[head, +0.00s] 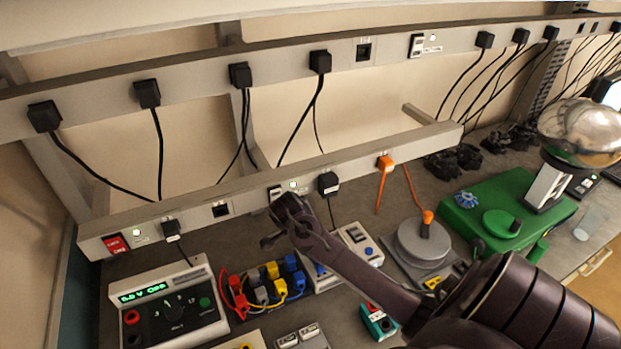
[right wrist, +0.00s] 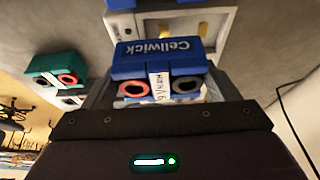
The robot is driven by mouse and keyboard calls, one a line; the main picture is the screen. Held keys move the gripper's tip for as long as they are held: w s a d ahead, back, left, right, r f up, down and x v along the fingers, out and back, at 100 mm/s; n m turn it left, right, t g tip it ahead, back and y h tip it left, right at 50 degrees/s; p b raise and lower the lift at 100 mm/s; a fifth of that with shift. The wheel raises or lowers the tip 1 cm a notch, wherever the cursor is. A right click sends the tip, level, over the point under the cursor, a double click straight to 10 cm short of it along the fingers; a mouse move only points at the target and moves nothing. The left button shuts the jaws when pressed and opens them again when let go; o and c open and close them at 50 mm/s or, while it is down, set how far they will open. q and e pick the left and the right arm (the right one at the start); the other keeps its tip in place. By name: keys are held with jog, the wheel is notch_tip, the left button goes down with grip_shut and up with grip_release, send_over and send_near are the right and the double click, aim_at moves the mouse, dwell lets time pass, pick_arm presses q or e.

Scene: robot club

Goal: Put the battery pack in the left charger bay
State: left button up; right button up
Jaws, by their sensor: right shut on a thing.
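A blue battery pack (right wrist: 160,58) marked "Cellwick", with a red and a black ring terminal and a white label, is between the jaws of my right gripper (right wrist: 158,88). The jaws are shut on it. In the head view my right gripper (head: 283,222) is over the bench, in front of the lower rail. A white housing with brass-coloured contacts (right wrist: 224,22), apparently the charger, lies just beyond the pack. I cannot tell whether the pack touches it. In the head view a white unit with a blue button (head: 362,243) stands partly behind my arm. My left gripper is out of view.
A bench supply (head: 172,305) stands at the left, beside red, yellow and blue plugs (head: 268,283). A round grey plate (head: 424,243) and a green case (head: 495,212) stand to the right. Cables hang from the rails.

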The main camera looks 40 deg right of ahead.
jog(key=w, duration=0.1)
jog(key=w+d, duration=0.1)
jog(key=shift+w, duration=0.4)
jog(key=shift+w+f, duration=0.1)
jog(key=shift+w, duration=0.15)
notch_tip(320, 180, down, 3)
jog(key=shift+r, duration=0.2)
jog(key=shift+c, duration=0.6)
jog(key=shift+s+f, duration=0.15)
jog(key=shift+f, duration=0.05)
jog(key=shift+c, duration=0.5)
jog(key=shift+s+a+f, duration=0.1)
jog(key=shift+s+a, duration=0.05)
jog(key=o, duration=1.1)
jog(key=shift+f, duration=0.15)
jog(key=shift+o, duration=1.2)
jog(key=shift+w, duration=0.2)
jog(key=v, duration=0.5)
jog(key=w+a, duration=0.3)
jog(key=a, duration=0.8)
jog(key=shift+w, duration=0.35)
